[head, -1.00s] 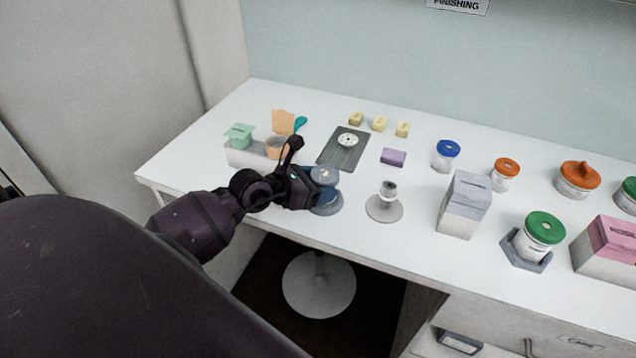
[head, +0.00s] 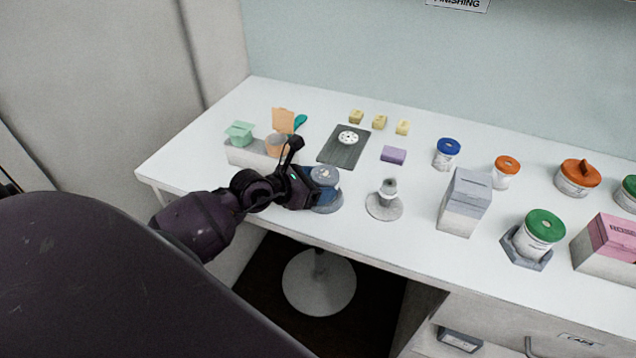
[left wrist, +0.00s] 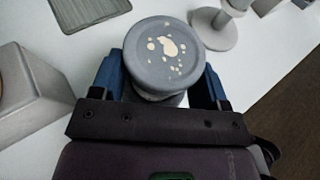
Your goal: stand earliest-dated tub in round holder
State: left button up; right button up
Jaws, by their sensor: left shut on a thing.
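My left gripper (head: 318,186) is shut on a tub with a grey-blue lid (head: 325,175), at the front left of the bench. In the left wrist view the lid (left wrist: 163,55) is round with cream splotches, between the blue fingers of my left gripper (left wrist: 160,82). The round holder (head: 329,206) is a grey-blue disc directly under the tub. The fingers hide the join, so I cannot tell whether the tub is fully seated. Other tubs have a blue lid (head: 447,153), an orange lid (head: 507,170) and a green lid (head: 544,227). No date is readable. My right gripper is out of view.
A grey pedestal (head: 384,207) stands right of my gripper, then a tall grey box (head: 465,203). A grey caddy (head: 243,157) is behind left, a dark board (head: 345,147) behind. The bench's front edge is close.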

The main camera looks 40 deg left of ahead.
pick_arm(q)
jog(key=shift+f, duration=0.1)
dwell(0.5)
dwell(0.5)
jog(key=shift+f, duration=0.1)
dwell(0.4)
jog(key=o, duration=1.2)
jog(key=v, duration=1)
jog(key=shift+s+a, duration=0.15)
jog(key=shift+s, duration=0.2)
